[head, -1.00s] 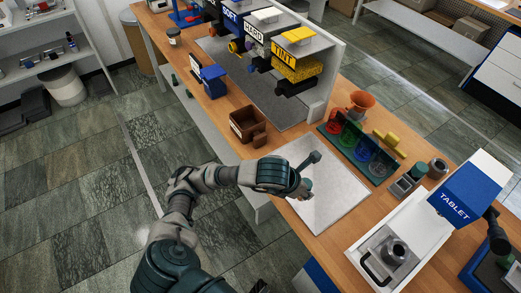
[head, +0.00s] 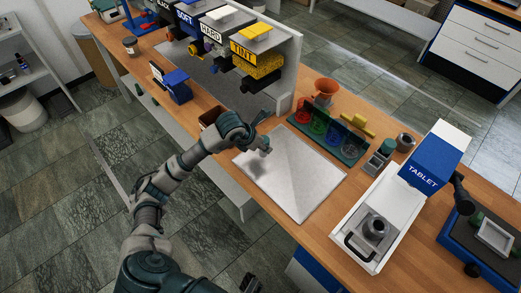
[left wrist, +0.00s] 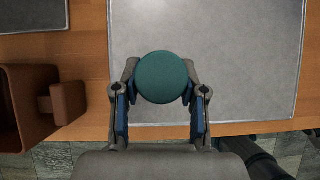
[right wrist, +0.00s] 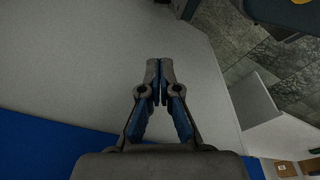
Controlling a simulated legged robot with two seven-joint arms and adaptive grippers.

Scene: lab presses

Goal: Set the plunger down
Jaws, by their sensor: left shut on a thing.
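The plunger shows in the left wrist view as a round, dark teal knob (left wrist: 162,77) between my left fingertips. My left gripper (left wrist: 162,88) is shut on it, above the near edge of a grey mat (left wrist: 235,60). In the head view my left gripper (head: 262,143) is over the upper left corner of the mat (head: 295,185). The plunger's lower part is hidden, and I cannot tell whether it touches the mat. My right gripper (right wrist: 160,68) is shut and empty in the right wrist view, beside a pale surface.
A brown box (left wrist: 35,105) stands close left of my left gripper. A rack of coloured cups (head: 330,130) and an orange funnel (head: 326,88) stand behind the mat. The TABLET press (head: 430,165) is to the right. Most of the mat is bare.

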